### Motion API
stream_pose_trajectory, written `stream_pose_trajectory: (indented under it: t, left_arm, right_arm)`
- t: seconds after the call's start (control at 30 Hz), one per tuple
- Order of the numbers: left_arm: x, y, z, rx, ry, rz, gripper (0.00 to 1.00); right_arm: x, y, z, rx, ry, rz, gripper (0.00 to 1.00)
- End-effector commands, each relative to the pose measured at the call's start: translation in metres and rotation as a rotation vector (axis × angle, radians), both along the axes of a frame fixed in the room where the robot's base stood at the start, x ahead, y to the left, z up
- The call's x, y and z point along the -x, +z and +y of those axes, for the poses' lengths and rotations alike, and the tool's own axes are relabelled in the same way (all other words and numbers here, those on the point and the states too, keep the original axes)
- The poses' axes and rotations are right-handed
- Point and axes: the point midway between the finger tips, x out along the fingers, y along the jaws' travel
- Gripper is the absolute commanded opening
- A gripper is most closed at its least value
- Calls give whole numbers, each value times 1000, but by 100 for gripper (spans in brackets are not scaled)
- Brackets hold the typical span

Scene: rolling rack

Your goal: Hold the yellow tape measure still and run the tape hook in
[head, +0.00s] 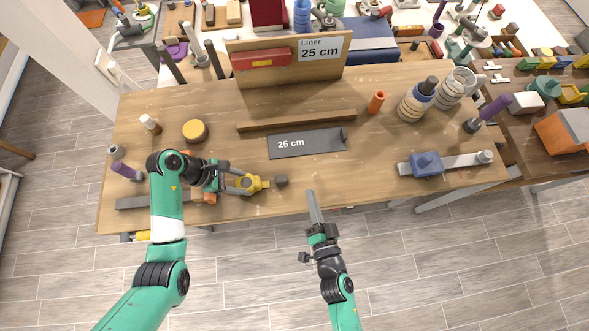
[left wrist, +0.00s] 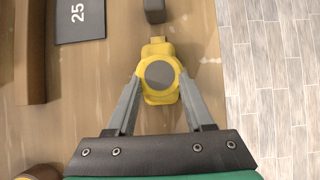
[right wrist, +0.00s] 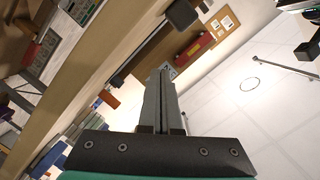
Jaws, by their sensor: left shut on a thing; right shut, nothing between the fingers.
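The yellow tape measure (head: 254,187) with a grey round face lies near the table's front edge. It also fills the middle of the left wrist view (left wrist: 154,97). My left gripper (head: 243,184) is shut on its body, one finger on each side. The dark grey tape hook block (head: 281,181) is just right of the tape measure, apart from its yellow nose; it also shows in the left wrist view (left wrist: 154,11) and the right wrist view (right wrist: 182,14). I cannot make out any tape between them. My right gripper (head: 311,194) is shut and empty, right of the hook and near the front edge.
A dark mat marked 25 cm (head: 325,141) lies behind the hook, with a wooden strip (head: 295,121) behind it. A Liner board (head: 290,62) holds a red block. A blue slider on a grey bar (head: 427,164) lies right. Table around the mat's right is clear.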

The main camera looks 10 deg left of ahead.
Motion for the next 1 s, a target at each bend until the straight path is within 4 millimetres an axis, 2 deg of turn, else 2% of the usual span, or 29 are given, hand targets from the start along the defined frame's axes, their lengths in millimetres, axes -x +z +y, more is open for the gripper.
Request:
stream_pose_trajectory:
  t: [0.03,0.1,0.2,0.3,0.43,0.63,0.77,1.0]
  left_arm:
    - [0,-1,0,-1,0,2,0]
    - [0,-1,0,-1,0,2,0]
    - [0,-1,0,-1,0,2,0]
    - [0,-1,0,0,0,2,0]
    - [0,-1,0,0,0,2,0]
    - [0,-1,0,-1,0,2,0]
    - [1,-1,0,-1,0,2,0]
    - [1,-1,0,-1,0,2,0]
  right_arm:
    - [-3,-8,-15,-129,-8,39,0]
    - [-1,-12,-28,-314,5,89,0]
    - [5,-16,-43,-530,30,157,0]
    - [12,-18,-52,-670,55,206,0]
    - [29,-31,-43,-679,92,260,0]
    - [26,-31,-39,-678,97,263,0]
    - [13,-31,-29,-677,98,262,0]
    - [-29,-30,2,-677,99,263,0]
